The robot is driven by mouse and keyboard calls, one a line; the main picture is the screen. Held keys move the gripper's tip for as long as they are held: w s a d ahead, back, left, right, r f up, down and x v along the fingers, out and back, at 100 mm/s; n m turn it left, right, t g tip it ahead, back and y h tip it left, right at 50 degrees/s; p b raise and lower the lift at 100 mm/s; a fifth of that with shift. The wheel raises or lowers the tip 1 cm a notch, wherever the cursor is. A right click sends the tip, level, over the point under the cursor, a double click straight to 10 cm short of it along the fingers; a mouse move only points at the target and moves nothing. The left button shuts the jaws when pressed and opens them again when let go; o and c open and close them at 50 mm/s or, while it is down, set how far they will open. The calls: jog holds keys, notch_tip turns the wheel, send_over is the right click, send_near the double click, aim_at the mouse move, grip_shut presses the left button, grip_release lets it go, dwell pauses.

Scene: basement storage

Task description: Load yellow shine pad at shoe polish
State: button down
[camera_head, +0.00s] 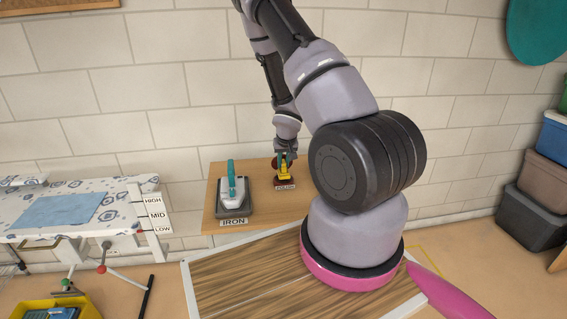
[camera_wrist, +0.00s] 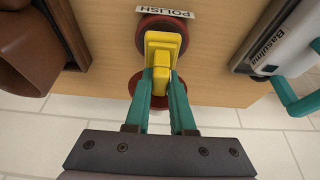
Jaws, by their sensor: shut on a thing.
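The yellow shine pad (camera_wrist: 161,49) is between the teal fingers of my gripper (camera_wrist: 162,98) in the wrist view. My gripper is shut on it. The pad is over a dark red round part by the POLISH label (camera_wrist: 165,12); I cannot tell whether they touch. A second dark red round part (camera_wrist: 137,82) shows beside the fingers. In the head view the yellow pad (camera_head: 283,174) and my gripper (camera_head: 285,158) are at the small wooden table's right side, above the label there. The pad hides much of the polish unit.
An iron (camera_head: 232,188) stands on a dark base on the table's left (camera_head: 212,212); it is at the right of the wrist view (camera_wrist: 275,45). A brown object (camera_wrist: 45,45) is at the wrist view's left. An ironing board (camera_head: 120,212) stands left. Stacked bins (camera_head: 530,215) are far right.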

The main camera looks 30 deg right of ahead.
aim_at(283, 161)
jog(key=shift+s+f, duration=0.1)
jog(key=shift+f, duration=0.5)
dwell(1.5)
jog(key=shift+r, duration=3.55)
jog(key=shift+a, duration=0.1)
